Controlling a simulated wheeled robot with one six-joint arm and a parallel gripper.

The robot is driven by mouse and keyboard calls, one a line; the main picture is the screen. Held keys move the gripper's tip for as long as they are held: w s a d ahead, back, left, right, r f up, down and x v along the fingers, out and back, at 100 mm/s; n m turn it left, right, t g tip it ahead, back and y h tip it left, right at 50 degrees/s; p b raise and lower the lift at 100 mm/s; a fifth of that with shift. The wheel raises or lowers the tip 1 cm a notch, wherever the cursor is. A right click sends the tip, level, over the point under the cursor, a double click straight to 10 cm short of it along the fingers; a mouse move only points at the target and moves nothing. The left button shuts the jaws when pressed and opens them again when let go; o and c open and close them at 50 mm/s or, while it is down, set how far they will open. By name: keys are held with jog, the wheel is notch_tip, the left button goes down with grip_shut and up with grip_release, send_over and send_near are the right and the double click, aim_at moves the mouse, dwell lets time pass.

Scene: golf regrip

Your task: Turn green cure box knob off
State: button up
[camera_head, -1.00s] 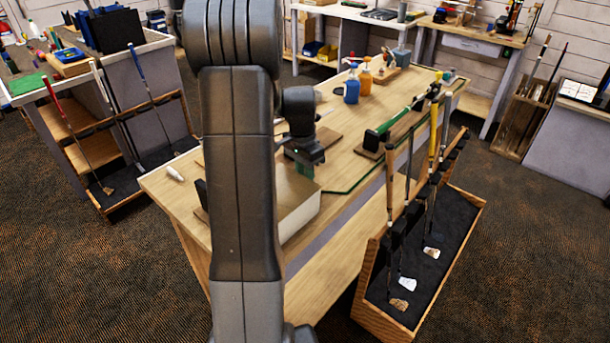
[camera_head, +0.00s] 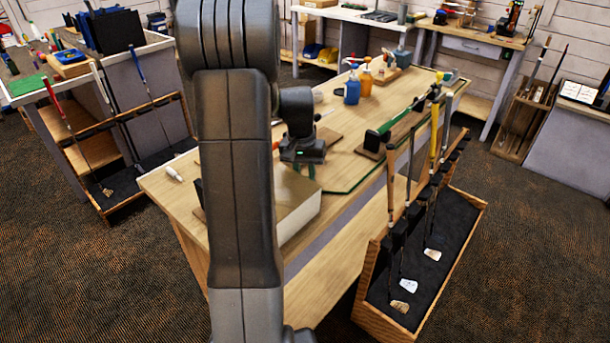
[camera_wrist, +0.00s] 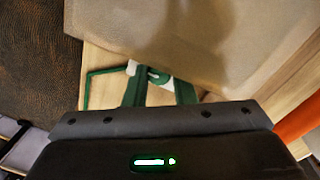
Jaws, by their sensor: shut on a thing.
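The cure box (camera_head: 298,208) is a pale beige box on the workbench, partly behind my arm. In the wrist view its beige surface (camera_wrist: 190,35) fills the top. My gripper (camera_head: 305,168) points down beside the box's far side. In the wrist view my gripper (camera_wrist: 157,82) shows two green fingers closed around a small green knob (camera_wrist: 154,74) with white around it, next to the box's edge. The fingers partly cover the knob, and I cannot read its setting.
The workbench (camera_head: 345,175) also holds blue (camera_head: 352,88) and orange (camera_head: 366,80) bottles and a club in a green clamp (camera_head: 385,128). A wooden club rack (camera_head: 430,265) stands along its right side. An orange-red object (camera_wrist: 298,118) is at the wrist view's right.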

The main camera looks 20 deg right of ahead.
dwell(0.4)
jog(key=o, duration=0.7)
jog(key=shift+r, duration=0.15)
notch_tip(320, 180, up, 14)
jog(key=shift+w+a+f+b, duration=0.2)
jog(key=shift+w+a+b, duration=0.05)
jog(key=shift+a+b, duration=0.15)
